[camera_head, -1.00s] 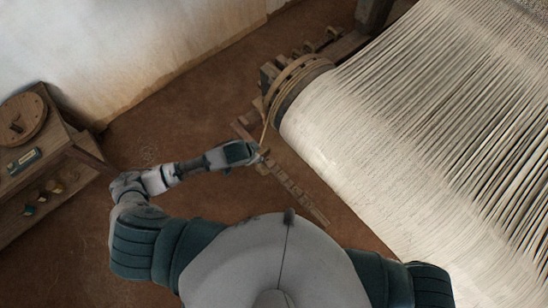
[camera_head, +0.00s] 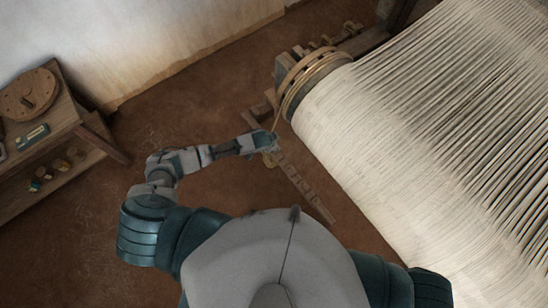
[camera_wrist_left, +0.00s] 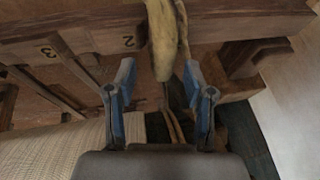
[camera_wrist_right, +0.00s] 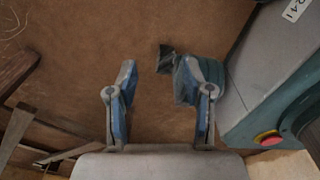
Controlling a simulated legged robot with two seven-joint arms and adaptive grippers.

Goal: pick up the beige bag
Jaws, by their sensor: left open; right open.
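A beige bag (camera_wrist_left: 163,45) hangs long and narrow against a numbered wooden rail (camera_wrist_left: 215,25) in the left wrist view. Its upper end is cut off by the picture's edge. My left gripper (camera_wrist_left: 160,82) is open, and the bag's lower end shows between its fingertips; I cannot tell whether they touch. In the head view my left gripper (camera_head: 270,142) is beside the loom's roller end, over the numbered rail (camera_head: 303,187). A small beige patch (camera_head: 269,159) shows just below it. My right gripper (camera_wrist_right: 158,78) is open and empty over the brown floor, outside the head view.
A wooden shelf (camera_head: 62,125) with small items stands at the left. The brown floor (camera_head: 170,110) between them is clear.

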